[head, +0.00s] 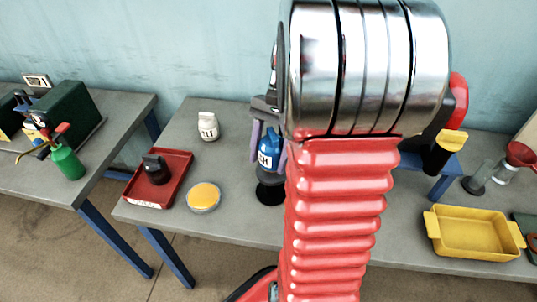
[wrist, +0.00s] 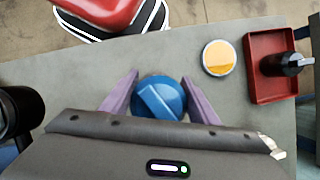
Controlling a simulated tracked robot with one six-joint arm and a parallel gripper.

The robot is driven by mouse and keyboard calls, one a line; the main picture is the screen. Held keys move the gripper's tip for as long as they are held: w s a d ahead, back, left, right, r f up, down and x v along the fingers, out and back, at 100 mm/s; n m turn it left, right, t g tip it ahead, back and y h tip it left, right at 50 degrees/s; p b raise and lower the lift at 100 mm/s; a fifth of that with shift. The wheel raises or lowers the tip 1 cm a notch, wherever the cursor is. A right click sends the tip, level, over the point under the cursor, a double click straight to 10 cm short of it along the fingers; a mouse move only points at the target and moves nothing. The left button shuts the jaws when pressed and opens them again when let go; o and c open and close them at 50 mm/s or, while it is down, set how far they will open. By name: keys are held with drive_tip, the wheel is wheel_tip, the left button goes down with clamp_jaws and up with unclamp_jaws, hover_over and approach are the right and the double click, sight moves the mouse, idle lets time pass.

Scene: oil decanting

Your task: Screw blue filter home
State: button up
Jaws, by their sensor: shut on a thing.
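The blue filter (head: 268,150) is a blue canister with a white label, upright over the table. It also shows from above in the wrist view (wrist: 161,98), with a raised bar across its top. My gripper (head: 268,163) is shut on it, with one purple finger on each side; the fingers also show in the wrist view (wrist: 160,78). A black round base (head: 270,193) is directly below the filter in the head view. I cannot tell whether the filter is seated in it. My arm covers the area to the right of the filter.
A red tray (head: 178,166) with a black part (head: 157,169), a yellow round dish (head: 203,196) and a white bottle (head: 208,126) stand to the left. A yellow bin (head: 474,233) stands right. The table front between dish and base is clear.

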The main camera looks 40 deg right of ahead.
drive_tip(key=shift+f, duration=1.25)
idle(0.3)
drive_tip(key=o, duration=1.1)
drive_tip(key=v, duration=1.3)
drive_tip(key=shift+w+d+r, duration=0.1)
drive_tip(key=shift+w+r, duration=0.05)
drive_tip(key=shift+r, duration=0.15)
